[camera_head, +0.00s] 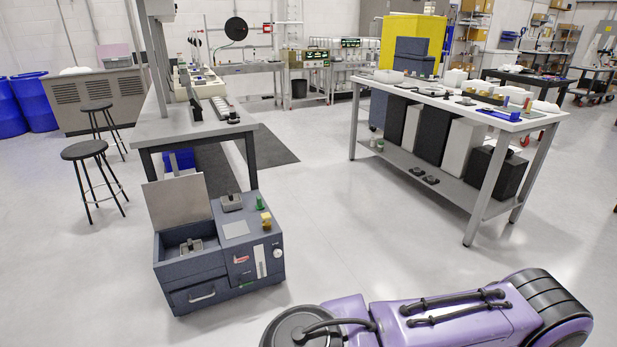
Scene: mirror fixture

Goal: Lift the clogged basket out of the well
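A dark blue-grey cabinet unit (195,268) stands on the floor, left of the middle. Its grey lid (177,201) is raised at the back left, over an open well (177,254). A small metal basket-like piece (191,247) sits low inside the well; its lower part is hidden, and I cannot see whether it is clogged. A similar grey piece (232,202) rests on the unit's top, right of the lid. Neither of my grippers shows in this view.
On the unit's top are a green item (259,202), a yellow item (266,220) and a light square plate (235,229). A drawer handle (202,295) juts from its front. A workbench (190,128) stands close behind. Open floor (330,240) lies to the right.

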